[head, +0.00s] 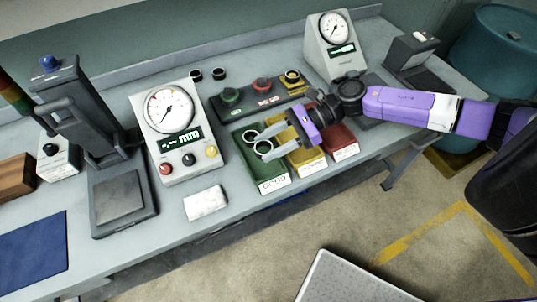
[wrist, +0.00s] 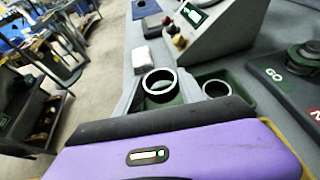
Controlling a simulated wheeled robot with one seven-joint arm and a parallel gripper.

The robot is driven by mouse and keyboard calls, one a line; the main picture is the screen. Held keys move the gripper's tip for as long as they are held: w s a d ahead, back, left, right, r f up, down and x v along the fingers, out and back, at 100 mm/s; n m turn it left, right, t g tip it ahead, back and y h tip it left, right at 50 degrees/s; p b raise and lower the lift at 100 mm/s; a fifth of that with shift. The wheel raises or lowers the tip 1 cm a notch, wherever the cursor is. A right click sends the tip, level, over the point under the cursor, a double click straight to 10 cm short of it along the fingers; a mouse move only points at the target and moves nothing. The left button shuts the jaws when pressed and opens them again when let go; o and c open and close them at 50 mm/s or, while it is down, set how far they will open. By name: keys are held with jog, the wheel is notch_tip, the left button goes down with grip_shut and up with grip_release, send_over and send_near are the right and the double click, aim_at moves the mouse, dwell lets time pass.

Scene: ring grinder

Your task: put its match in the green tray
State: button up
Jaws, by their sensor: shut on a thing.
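My gripper (head: 270,142) reaches in from the right over the green tray (head: 273,182), which carries a label reading GOOD. It is shut on a metal ring (head: 263,149), held at the fingertips above the tray; this ring also shows large in the wrist view (wrist: 160,82). A second metal ring (head: 251,137) is beside it, at the tray's back part; in the wrist view it appears smaller (wrist: 216,88) and inside the green tray.
A yellow tray (head: 311,163) and a red tray (head: 344,147) adjoin on the right. A button panel (head: 262,97) lies behind. A dial gauge (head: 176,130) and a white block (head: 205,203) stand left. Two dark rings (head: 219,73) lie at the back.

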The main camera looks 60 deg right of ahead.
aim_at(269, 164)
jog(key=shift+f+p, duration=0.3)
jog(key=shift+f, duration=2.8)
jog(key=shift+f, duration=0.1)
jog(key=o, duration=1.2)
